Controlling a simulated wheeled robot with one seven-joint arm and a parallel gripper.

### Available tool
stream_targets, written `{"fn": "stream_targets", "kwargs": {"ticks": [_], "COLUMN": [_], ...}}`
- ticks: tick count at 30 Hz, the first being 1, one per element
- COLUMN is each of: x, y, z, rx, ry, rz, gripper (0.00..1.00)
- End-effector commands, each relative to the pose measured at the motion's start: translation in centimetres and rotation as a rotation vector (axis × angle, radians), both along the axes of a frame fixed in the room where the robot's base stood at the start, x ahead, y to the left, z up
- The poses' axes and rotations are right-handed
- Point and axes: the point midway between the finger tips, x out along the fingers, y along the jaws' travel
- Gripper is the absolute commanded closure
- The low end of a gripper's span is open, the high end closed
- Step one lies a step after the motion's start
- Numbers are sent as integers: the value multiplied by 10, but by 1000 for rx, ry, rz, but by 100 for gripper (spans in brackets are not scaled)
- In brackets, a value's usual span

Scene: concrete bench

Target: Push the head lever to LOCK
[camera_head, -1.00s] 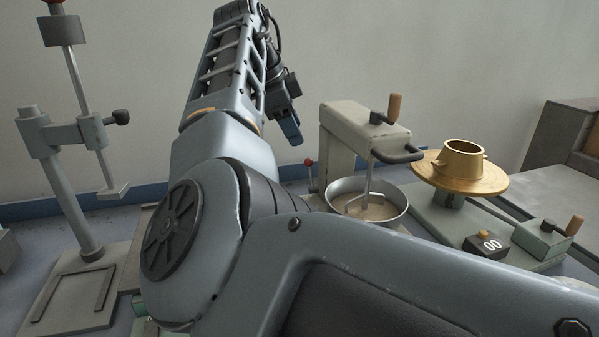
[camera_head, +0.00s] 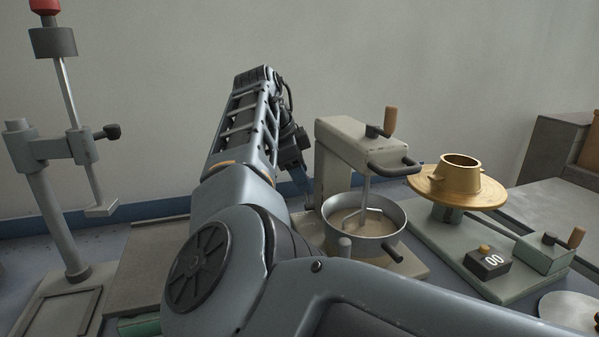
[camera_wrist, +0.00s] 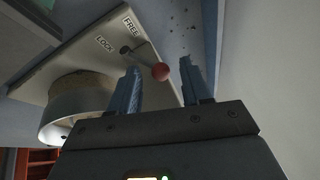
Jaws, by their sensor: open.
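The head lever, a short rod with a red ball knob (camera_wrist: 160,72), stands on the mixer's base plate (camera_wrist: 84,50) in the wrist view. The labels LOCK and FREE are printed on the plate beside it, and the rod starts near them. My gripper (camera_wrist: 162,78) is open, its two blue fingers on either side of the red knob in the picture. I cannot tell whether a finger touches the knob. In the head view the mixer (camera_head: 345,140) stands right of my arm, its bowl (camera_head: 393,211) below the head. The lever is hidden there behind my arm.
A brass flow table (camera_head: 459,186) with a counter box (camera_head: 487,262) stands to the right. A stand with a red-topped rod (camera_head: 45,150) is at the left. A blue strip runs along the wall behind the bench.

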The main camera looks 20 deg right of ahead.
Motion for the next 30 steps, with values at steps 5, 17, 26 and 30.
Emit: {"fn": "stream_targets", "kwargs": {"ticks": [5,17,26,30], "x": [0,0,0,0], "y": [0,0,0,0], "z": [0,0,0,0], "rx": [0,0,0,0], "ry": [0,0,0,-1], "rz": [0,0,0,0], "gripper": [58,96,100,100]}}
